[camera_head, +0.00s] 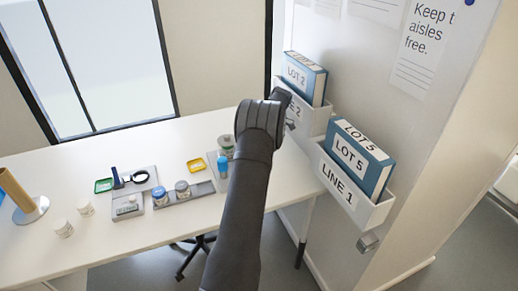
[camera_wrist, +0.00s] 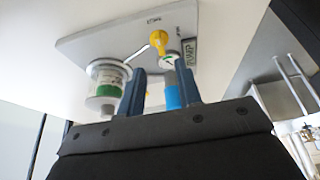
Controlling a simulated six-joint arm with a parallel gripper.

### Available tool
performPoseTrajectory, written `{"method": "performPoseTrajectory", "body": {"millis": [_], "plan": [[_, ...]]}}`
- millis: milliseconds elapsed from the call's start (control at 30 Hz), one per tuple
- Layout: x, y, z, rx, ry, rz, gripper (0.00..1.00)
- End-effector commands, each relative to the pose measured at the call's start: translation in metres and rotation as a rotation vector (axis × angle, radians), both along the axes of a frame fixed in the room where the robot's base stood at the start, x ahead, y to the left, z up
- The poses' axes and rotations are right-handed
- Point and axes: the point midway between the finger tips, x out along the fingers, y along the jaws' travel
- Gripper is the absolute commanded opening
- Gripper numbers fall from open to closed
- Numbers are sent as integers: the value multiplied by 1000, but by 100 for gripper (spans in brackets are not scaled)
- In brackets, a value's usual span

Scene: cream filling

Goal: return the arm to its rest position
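My arm (camera_head: 240,210) reaches up from the bottom of the head view and bends at a dark joint in front of the wall. Its end lies close to the LINE 2 bin, and the fingertips cannot be made out there. In the wrist view, the two blue fingers of my gripper (camera_wrist: 159,72) stand apart with a gap between them. I see nothing held. Behind the fingers are a white and green jar (camera_wrist: 108,82) and a blue cylinder (camera_wrist: 172,97), both apparently beyond the gripper on the plate.
A LINE 1 bin (camera_head: 343,194) with a LOT 5 binder (camera_head: 352,160) and a LINE 2 bin (camera_head: 318,122) with a LOT 2 binder (camera_head: 303,78) hang on the right wall near my arm. The white table (camera_head: 120,240) carries jars, trays and a magnifier.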

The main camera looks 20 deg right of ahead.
Motion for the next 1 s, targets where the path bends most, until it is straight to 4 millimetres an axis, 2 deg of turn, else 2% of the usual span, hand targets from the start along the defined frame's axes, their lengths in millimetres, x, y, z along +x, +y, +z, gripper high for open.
{"method": "performPoseTrajectory", "body": {"millis": [267, 667, 1000], "plan": [[0, 4, -10, 2, 2, 1, 32], [-1, 29, -70, 2, 2, 1, 32], [-2, 29, -69, 0, -1, -107, 32]]}}
